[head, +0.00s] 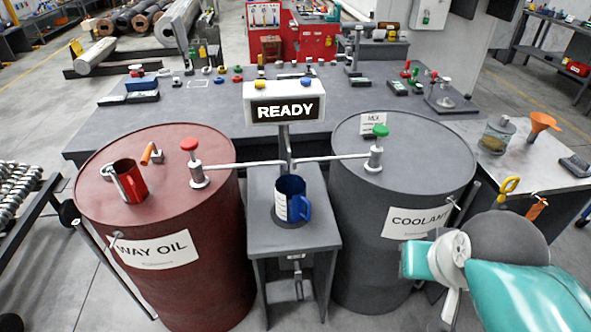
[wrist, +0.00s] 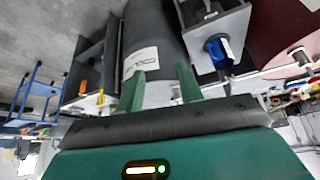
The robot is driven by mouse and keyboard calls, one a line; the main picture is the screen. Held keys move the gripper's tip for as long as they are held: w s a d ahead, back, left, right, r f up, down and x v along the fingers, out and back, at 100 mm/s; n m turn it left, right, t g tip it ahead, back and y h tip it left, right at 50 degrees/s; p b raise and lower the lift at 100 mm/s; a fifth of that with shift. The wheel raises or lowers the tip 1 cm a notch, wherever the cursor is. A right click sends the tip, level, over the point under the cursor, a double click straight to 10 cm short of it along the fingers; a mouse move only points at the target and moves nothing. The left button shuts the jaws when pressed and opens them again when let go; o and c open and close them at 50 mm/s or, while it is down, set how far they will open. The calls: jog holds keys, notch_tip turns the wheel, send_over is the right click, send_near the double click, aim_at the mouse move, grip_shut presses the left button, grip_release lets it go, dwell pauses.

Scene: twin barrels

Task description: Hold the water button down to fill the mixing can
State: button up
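The blue mixing can (head: 292,200) stands upright on a small grey stand (head: 262,240) between two barrels, under a box reading READY (head: 284,110). A blue button (head: 307,81) and a yellow button (head: 260,84) sit on top of this box; neither button's label is legible. The can also shows in the wrist view (wrist: 217,50); its contents cannot be made out. My gripper (wrist: 160,72) is open and empty, its two green fingers apart in front of the grey barrel. In the head view my arm is at lower right, away from the buttons.
The red WAY OIL barrel (head: 160,220) has a red knob (head: 189,145) and a red mug (head: 130,182). The grey COOLANT barrel (head: 400,190) has a green knob (head: 380,131). Thin spouts run from both towards the centre. A cluttered workbench (head: 225,115) stands behind.

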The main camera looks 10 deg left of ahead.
dwell(0.4)
grip_shut()
dwell(1.6)
